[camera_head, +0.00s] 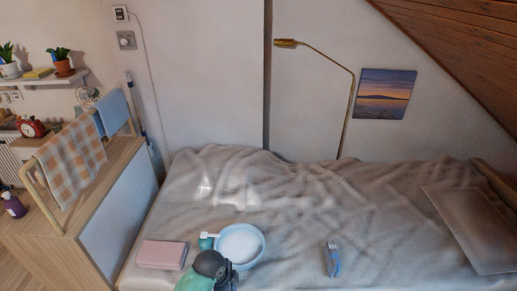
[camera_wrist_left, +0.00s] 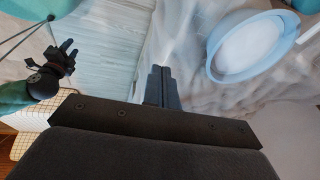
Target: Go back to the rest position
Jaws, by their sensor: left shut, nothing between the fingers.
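My left gripper (camera_head: 226,274) is at the bottom of the head view, over the front edge of the bed, just in front of the blue bowl (camera_head: 240,245). In the left wrist view its two dark fingers (camera_wrist_left: 161,72) are pressed together with nothing between them. The bowl, with white inside, is up and right of the fingers in that view (camera_wrist_left: 252,45) and apart from them. A dark gripper on a teal arm (camera_wrist_left: 58,68), which looks like my right one, shows small at the left of the wrist view. Its finger opening is unclear.
The bed (camera_head: 310,200) has a rumpled beige cover. A pink box (camera_head: 162,254) lies left of the bowl, and a blue item (camera_head: 332,260) lies to its right. A checked cloth (camera_head: 72,158) hangs on the rail at left. The cover's middle is clear.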

